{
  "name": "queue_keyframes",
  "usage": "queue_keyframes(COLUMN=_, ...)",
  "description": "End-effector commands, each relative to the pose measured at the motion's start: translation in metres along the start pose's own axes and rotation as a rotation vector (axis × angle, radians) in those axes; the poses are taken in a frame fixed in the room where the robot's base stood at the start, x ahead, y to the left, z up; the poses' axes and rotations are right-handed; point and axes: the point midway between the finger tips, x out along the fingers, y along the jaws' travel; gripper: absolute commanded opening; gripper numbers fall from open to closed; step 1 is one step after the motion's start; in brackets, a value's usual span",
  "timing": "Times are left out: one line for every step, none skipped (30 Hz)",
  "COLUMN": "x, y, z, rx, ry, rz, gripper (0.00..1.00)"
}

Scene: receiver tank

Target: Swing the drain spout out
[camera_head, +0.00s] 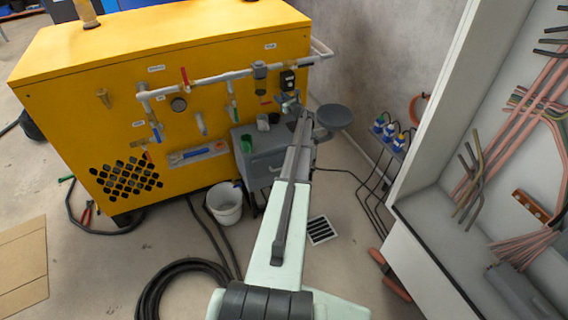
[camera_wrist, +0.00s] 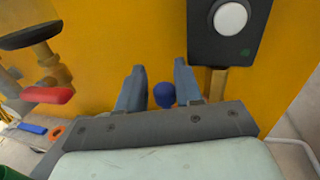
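My gripper (camera_head: 290,101) reaches to the right end of the yellow unit's front, just under a black box. In the wrist view my gripper (camera_wrist: 160,75) has its two fingers apart, with a rounded blue knob (camera_wrist: 164,95) between them. A gap shows on the knob's left; its right side is very close to the right finger, and I cannot tell if they touch. I cannot tell whether this knob belongs to the drain spout. In the head view the knob is too small to make out, and no spout is clearly identifiable.
The black box (camera_wrist: 230,25) with a white round button is right of the fingers. A red-and-black fitting (camera_wrist: 45,92) is at left. A white pipe (camera_head: 215,78) with valves crosses the yellow unit (camera_head: 75,95). A grey cabinet (camera_head: 262,165) stands below, a bucket (camera_head: 225,211) on the floor.

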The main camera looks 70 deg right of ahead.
Motion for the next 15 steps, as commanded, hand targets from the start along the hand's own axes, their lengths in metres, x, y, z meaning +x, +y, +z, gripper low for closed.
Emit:
queue_keyframes(x=0.001, y=0.003, z=0.001, rx=0.001, ry=0.001, rz=-0.022, gripper=0.33)
queue_keyframes(x=0.002, y=0.003, z=0.001, rx=0.001, ry=0.002, rz=-0.037, gripper=0.33)
queue_keyframes(x=0.003, y=0.004, z=0.001, rx=0.0, ry=0.003, rz=-0.058, gripper=0.33)
queue_keyframes(x=0.002, y=0.003, z=0.001, rx=0.001, ry=0.004, rz=-0.07, gripper=0.33)
queue_keyframes(x=-0.004, y=0.003, z=0.001, rx=0.001, ry=0.004, rz=-0.068, gripper=0.33)
queue_keyframes(x=-0.009, y=0.003, z=0.001, rx=0.001, ry=0.003, rz=-0.067, gripper=0.33)
queue_keyframes(x=-0.013, y=0.004, z=0.001, rx=0.0, ry=0.003, rz=-0.066, gripper=0.33)
queue_keyframes(x=-0.017, y=0.004, z=0.001, rx=0.0, ry=0.003, rz=-0.065, gripper=0.33)
queue_keyframes(x=-0.022, y=0.004, z=0.001, rx=0.0, ry=0.004, rz=-0.065, gripper=0.33)
queue_keyframes(x=-0.026, y=0.005, z=0.001, rx=0.001, ry=0.004, rz=-0.065, gripper=0.33)
queue_keyframes(x=-0.03, y=0.005, z=0.001, rx=0.001, ry=0.004, rz=-0.065, gripper=0.33)
queue_keyframes(x=-0.036, y=0.006, z=0.001, rx=0.001, ry=0.004, rz=-0.065, gripper=0.33)
queue_keyframes(x=-0.041, y=0.006, z=0.001, rx=0.0, ry=0.004, rz=-0.065, gripper=0.33)
queue_keyframes(x=-0.045, y=0.006, z=0.001, rx=0.0, ry=0.004, rz=-0.064, gripper=0.33)
queue_keyframes(x=-0.052, y=0.007, z=0.001, rx=0.0, ry=0.004, rz=-0.064, gripper=0.33)
